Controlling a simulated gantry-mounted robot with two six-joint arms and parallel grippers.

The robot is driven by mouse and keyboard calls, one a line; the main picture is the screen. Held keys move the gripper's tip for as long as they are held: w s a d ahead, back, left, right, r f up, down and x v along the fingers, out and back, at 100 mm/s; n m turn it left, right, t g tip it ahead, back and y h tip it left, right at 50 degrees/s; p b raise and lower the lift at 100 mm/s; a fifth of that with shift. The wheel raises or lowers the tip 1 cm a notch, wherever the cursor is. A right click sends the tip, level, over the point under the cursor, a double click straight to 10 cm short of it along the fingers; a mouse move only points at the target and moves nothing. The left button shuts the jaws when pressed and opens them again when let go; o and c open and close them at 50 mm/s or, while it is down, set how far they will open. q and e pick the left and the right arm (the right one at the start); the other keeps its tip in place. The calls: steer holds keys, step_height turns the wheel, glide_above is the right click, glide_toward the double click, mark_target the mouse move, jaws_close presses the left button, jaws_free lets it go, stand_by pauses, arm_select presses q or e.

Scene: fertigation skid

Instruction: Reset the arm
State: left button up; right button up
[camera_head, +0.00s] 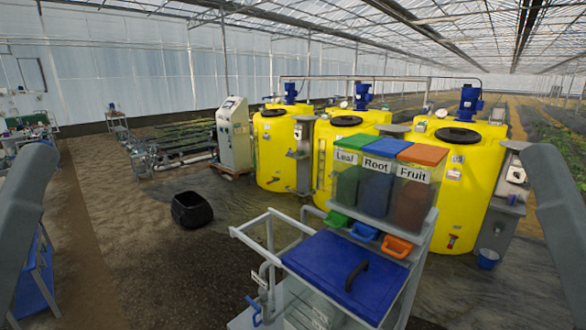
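Grey links of my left arm (22,215) show at the left edge, and grey links of my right arm (562,215) show at the right edge. Both run out of the picture. Neither gripper is in view, so I cannot see whether they hold anything.
A cart with a blue lid (330,262) stands front centre, bearing clear bins labelled Leaf (347,180), Root (377,185) and Fruit (412,195). Yellow tanks (460,185) stand behind it. A white control cabinet (234,135) and black tub (191,209) are left.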

arm_select(q)
step_height(320, 180, up, 18)
steer(key=p, duration=1.3)
steer(key=shift+f+p, duration=0.2)
steer(key=shift+p, duration=0.2)
arm_select(e)
step_height(320, 180, up, 18)
steer(key=shift+f, duration=0.15)
